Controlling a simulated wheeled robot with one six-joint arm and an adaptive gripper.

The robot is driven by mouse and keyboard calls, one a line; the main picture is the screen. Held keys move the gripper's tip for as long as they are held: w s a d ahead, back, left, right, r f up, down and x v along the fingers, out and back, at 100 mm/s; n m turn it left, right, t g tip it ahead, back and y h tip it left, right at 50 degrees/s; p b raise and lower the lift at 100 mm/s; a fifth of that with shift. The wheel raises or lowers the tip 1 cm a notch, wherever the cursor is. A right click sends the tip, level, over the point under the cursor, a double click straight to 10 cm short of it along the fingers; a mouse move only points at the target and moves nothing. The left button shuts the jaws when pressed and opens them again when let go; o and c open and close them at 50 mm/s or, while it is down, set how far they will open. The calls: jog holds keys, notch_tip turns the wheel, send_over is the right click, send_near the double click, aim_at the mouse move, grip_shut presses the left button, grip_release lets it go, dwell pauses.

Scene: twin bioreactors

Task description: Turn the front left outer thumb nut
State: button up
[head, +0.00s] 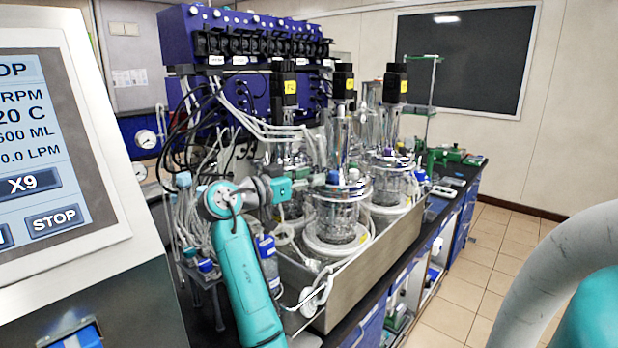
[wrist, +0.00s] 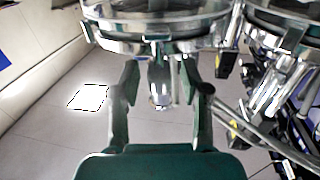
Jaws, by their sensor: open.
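A silvery thumb nut (wrist: 160,97) hangs at the rim of a glass vessel's metal head plate (wrist: 155,42) in the wrist view. My gripper (wrist: 161,78) is open, with one dark finger on each side of the nut. A gap shows between the nut and each finger. In the head view, my gripper (head: 304,173) is at the left side of the front vessel (head: 342,212), at head plate height. The nut is too small to make out there.
A second vessel (wrist: 285,20) with tubes and cables stands close at the right of the wrist view. In the head view, a metal tray (head: 385,250) holds the vessels, a pump rack (head: 215,40) stands behind, and a control screen (head: 50,150) fills the left.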

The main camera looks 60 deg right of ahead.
jog(key=shift+d, duration=0.1)
grip_shut()
jog(key=shift+s+n+t+h, duration=0.1)
jog(key=shift+n+t+h, duration=0.25)
jog(key=shift+t, duration=0.25)
jog(key=n+t+h, duration=0.1)
jog(key=n+t, duration=0.2)
jog(key=t, duration=0.2)
jog(key=shift+n+t, duration=0.3)
jog(key=shift+n, duration=0.05)
jog(key=n+t, duration=0.2)
jog(key=t, duration=0.1)
jog(key=n+t+y, duration=0.1)
jog(key=n+t, duration=0.1)
jog(key=t, duration=0.1)
jog(key=shift+s+t, duration=0.1)
jog(key=shift+t, duration=0.3)
jog(key=n+t+y, duration=0.3)
jog(key=n+t, duration=0.1)
jog(key=t, duration=0.1)
jog(key=shift+d, duration=0.1)
jog(key=shift+n+t+y, duration=2)
jog(key=shift+y, duration=0.55)
